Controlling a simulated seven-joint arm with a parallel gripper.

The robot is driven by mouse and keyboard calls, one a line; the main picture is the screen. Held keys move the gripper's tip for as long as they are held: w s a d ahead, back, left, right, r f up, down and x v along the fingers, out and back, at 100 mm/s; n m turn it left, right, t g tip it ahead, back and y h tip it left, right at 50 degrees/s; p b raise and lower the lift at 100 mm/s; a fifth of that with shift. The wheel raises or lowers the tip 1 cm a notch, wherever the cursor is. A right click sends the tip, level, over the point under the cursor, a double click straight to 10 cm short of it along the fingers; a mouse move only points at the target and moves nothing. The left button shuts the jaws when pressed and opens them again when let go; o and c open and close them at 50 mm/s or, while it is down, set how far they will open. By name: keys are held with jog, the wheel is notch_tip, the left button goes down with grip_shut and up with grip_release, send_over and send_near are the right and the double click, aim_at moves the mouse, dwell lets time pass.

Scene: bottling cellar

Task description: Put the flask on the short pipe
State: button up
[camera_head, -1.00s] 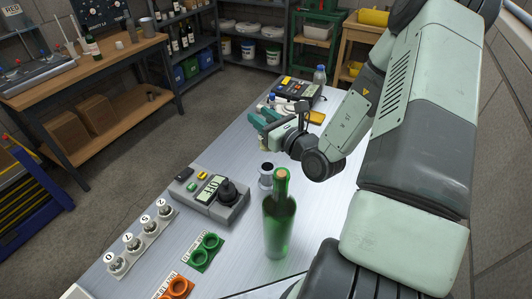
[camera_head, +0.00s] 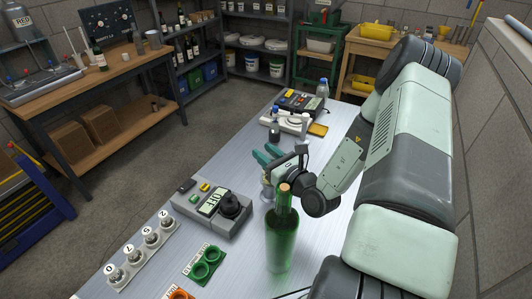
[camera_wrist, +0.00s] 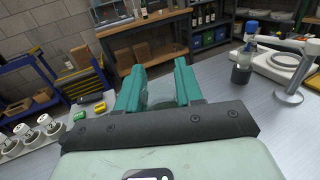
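My gripper (camera_head: 269,155) has two teal fingers, spread apart, above the bench behind the green bottle. A small clear glass vessel, apparently the flask (camera_head: 267,190), stands on the bench just below the gripper, partly hidden by the bottle and gripper. In the wrist view a translucent glass shape (camera_wrist: 160,95) shows between the fingers; I cannot tell whether they touch it. A short upright metal post on a round foot, possibly the short pipe (camera_wrist: 289,90), stands at the right of the wrist view, beside the white apparatus.
The tall green bottle (camera_head: 281,240) stands close in front of my gripper.

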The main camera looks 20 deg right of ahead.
jog(key=o, duration=0.4)
jog(key=shift+s+r, duration=0.1)
jog(key=shift+r, duration=0.1)
jog(key=v, duration=1.2)
jog(key=shift+f, duration=0.1)
